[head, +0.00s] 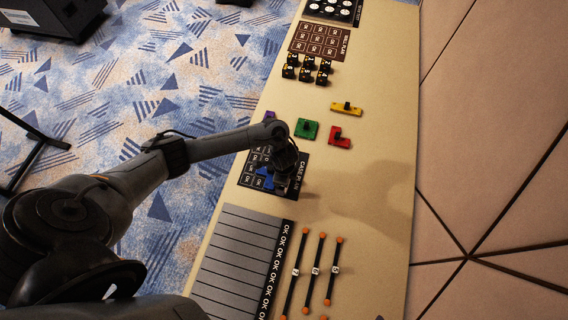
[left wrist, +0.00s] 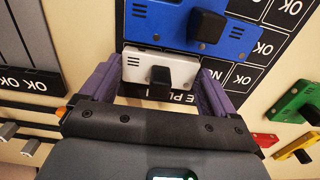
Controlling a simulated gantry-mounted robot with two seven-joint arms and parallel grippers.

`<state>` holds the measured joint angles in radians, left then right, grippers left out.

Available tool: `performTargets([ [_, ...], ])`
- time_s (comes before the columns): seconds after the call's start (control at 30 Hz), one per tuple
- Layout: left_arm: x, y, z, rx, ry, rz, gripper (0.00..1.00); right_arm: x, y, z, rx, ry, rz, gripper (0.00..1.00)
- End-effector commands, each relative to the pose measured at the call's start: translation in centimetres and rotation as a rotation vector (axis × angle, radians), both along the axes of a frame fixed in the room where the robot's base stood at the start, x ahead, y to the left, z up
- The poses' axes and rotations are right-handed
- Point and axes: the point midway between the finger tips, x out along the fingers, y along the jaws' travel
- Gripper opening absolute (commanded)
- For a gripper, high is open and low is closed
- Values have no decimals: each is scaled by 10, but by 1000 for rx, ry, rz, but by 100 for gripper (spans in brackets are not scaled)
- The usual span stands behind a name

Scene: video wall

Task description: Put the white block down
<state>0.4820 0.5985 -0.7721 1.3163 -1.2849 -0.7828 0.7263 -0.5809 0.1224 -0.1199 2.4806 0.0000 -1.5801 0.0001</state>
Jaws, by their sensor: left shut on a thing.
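In the left wrist view, the white block (left wrist: 183,68) with its black knob sits between the purple fingers of my left gripper (left wrist: 158,78), which is shut on it. A blue block (left wrist: 190,28) with a black knob lies on the black OK grid right beside the white block. Whether the white block touches the board is hard to tell. In the head view, my left gripper (head: 287,186) is low over the black grid panel (head: 250,183), with the blue block (head: 264,180) to its left. The white block is hidden there. My right gripper is out of view.
On the long cream table (head: 350,185), a green block (head: 307,130), a red block (head: 340,141) and a yellow block (head: 346,108) lie beyond the gripper. Small black pieces (head: 308,68) stand farther back. Orange-tipped rods (head: 315,268) lie nearer. The table's right side is clear.

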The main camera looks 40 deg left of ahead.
Motion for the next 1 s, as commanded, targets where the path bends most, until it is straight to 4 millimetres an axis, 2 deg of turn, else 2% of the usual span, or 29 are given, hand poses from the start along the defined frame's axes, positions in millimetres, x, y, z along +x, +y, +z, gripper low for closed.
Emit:
performTargets([
  [0.33,0,0,-3,-1,0,0,59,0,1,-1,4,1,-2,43],
  [0.37,0,0,-3,-1,0,0,91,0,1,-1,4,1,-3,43],
  [0.43,0,0,-3,-1,0,0,100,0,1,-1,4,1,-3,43],
  [0.77,0,0,3,0,-1,0,100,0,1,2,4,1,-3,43],
  [1.0,1,0,37,-1,-3,0,100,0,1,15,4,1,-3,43],
])
